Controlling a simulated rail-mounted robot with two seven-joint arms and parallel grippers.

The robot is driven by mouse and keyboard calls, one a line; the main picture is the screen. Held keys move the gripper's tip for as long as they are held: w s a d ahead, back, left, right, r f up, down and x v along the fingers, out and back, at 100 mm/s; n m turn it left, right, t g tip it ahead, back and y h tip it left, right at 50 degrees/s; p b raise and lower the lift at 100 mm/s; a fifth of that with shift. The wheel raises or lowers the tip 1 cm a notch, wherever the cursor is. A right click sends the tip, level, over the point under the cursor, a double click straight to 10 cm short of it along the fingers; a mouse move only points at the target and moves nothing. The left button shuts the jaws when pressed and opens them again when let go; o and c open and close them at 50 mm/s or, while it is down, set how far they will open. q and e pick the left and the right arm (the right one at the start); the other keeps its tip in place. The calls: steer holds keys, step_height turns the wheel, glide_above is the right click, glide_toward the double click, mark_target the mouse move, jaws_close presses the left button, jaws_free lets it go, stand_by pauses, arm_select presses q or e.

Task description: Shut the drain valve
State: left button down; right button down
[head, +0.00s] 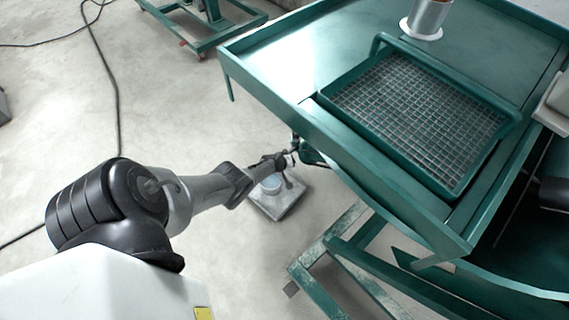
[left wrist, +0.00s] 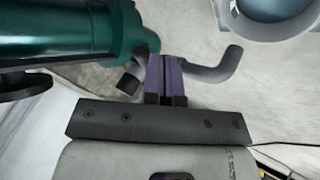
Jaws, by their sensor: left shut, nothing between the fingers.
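The drain valve shows in the left wrist view as a dark green pipe body (left wrist: 75,30) with a grey bent lever (left wrist: 222,68) to its right. A short dark stub (left wrist: 129,80) shows on the other side of my fingers. My left gripper (left wrist: 166,62) is shut and empty, its purple fingertips overlapping the line of the lever. I cannot tell whether they touch it. In the head view my left gripper (head: 288,158) is beside the small green valve (head: 313,156) under the table's left edge. My right gripper is not in view.
The green table (head: 290,100) carries a mesh-bottomed tray (head: 330,104) and a metal can (head: 429,18). A bucket (head: 271,184) stands on a grey square base (head: 283,207) below the valve. The table's legs and frame (head: 340,262) are at lower right. A cable (head: 112,90) crosses the open floor.

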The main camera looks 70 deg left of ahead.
arm_select(q)
steer(key=shift+w+d, duration=0.2)
steer(key=shift+w, duration=0.3)
steer(key=shift+f, duration=0.1)
stand_by(0.3)
steer(key=shift+d, duration=0.1)
steer(key=s+d+r+p, duration=0.6)
steer(key=s+r+p, duration=0.1)
steer(key=p, duration=0.5)
steer(key=shift+r+p, duration=0.3)
steer(key=shift+r, duration=0.25)
steer(key=shift+s, duration=0.15)
